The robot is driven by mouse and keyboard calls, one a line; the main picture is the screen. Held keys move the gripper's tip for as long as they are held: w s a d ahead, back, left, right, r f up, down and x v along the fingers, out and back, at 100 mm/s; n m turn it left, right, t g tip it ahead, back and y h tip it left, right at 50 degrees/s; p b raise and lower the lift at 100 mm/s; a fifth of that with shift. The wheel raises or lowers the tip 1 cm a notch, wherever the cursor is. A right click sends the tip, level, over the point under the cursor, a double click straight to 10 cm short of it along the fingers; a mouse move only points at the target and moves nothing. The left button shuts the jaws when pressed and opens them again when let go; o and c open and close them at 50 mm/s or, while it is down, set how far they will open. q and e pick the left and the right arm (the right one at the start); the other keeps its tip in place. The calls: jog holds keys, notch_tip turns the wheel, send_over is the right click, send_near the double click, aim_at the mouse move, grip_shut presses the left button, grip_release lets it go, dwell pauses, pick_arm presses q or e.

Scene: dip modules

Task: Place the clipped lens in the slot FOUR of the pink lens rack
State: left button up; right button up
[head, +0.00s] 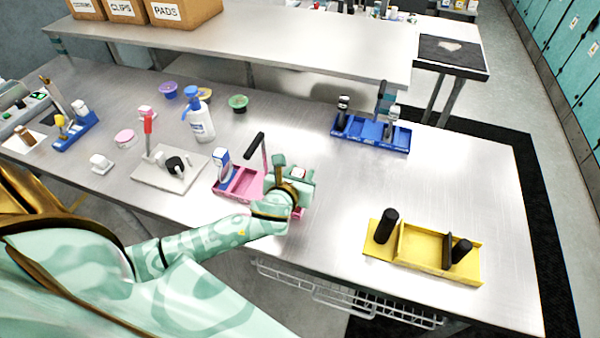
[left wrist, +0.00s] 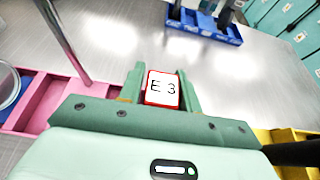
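The pink rack (head: 243,183) stands on the steel table. A blue-and-white item (head: 222,165) sits in its left end, and a rod with a black top (head: 255,146) rises from it. My left gripper (head: 292,178) is over the rack's right end and hides it. In the left wrist view the fingers close on both sides of a white-topped, red-edged piece marked "E 3" (left wrist: 163,88), with no clear gap. The rack also shows there at the left (left wrist: 42,100). I cannot tell whether this piece is the clipped lens, or read slot numbers. My right gripper is not in view.
A blue rack (head: 370,133) holds upright items behind to the right. A yellow rack (head: 425,247) with black cylinders stands at the front right. A white plate with a red-handled stand (head: 170,170) and a spray bottle (head: 199,120) are to the left. Table between the racks is clear.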

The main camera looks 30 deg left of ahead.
pick_arm(q)
jog(key=shift+o, duration=0.9)
jog(key=shift+r, duration=0.1)
jog(key=shift+s+r, duration=0.1)
jog(key=shift+s, duration=0.15)
jog(key=p+v, duration=0.2)
jog(key=v, duration=0.9)
jog(key=shift+s, duration=0.3)
jog(key=shift+d+r, duration=0.1)
